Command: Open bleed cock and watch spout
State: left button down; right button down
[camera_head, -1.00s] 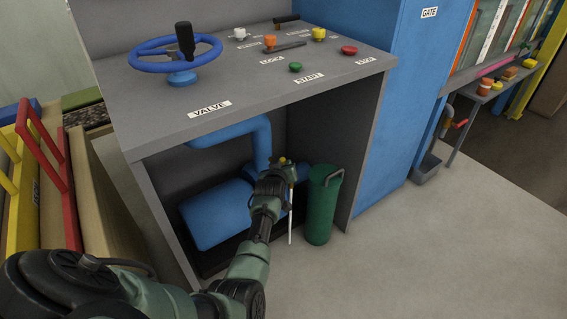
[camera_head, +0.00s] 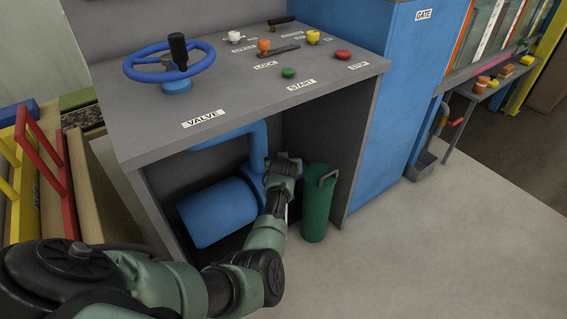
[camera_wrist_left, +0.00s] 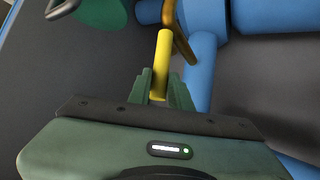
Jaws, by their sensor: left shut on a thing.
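The bleed cock's yellow lever (camera_wrist_left: 163,62) stands between the fingers of my left gripper (camera_wrist_left: 164,88) in the left wrist view. The gripper is shut on the lever. A curved brass pipe (camera_wrist_left: 183,38), perhaps the spout, rises just behind the lever beside the blue pipework. In the head view my left gripper (camera_head: 286,164) reaches under the console at the right end of the blue pump body (camera_head: 215,212). There the gripper hides the cock and lever. My right gripper is not in view.
A green cylinder (camera_head: 318,205) with a handle stands close right of my left gripper. The grey console top (camera_head: 225,110) with the blue valve wheel (camera_head: 150,68) overhangs the arm. The blue gate cabinet (camera_head: 395,90) is at the right. The floor in front is clear.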

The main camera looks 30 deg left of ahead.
pick_arm(q)
jog(key=shift+d+f, duration=0.1)
dwell(0.3)
jog(key=c, duration=1.3)
grip_release()
jog(key=shift+r, duration=0.2)
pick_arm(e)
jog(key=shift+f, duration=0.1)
